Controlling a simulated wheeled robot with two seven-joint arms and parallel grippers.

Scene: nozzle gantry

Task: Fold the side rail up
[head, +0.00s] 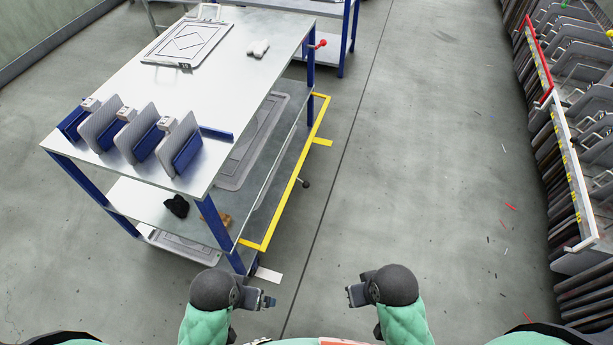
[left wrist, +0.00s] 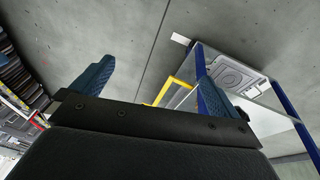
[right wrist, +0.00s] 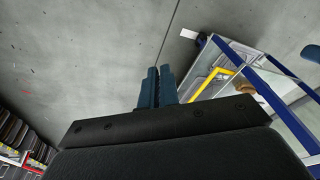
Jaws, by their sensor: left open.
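The yellow side rail (head: 294,180) hangs low along the right side of the blue-legged trolley table (head: 215,60), below the tabletop. A yellow tab (head: 322,142) sticks out from it. The rail also shows in the left wrist view (left wrist: 163,92) and the right wrist view (right wrist: 210,82). My left gripper (head: 270,301) is open and empty, in front of the rail's near end and apart from it. My right gripper (head: 350,296) is shut with nothing between its fingers, farther right over the floor.
A rack with a red and white rail (head: 568,150) stands at right.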

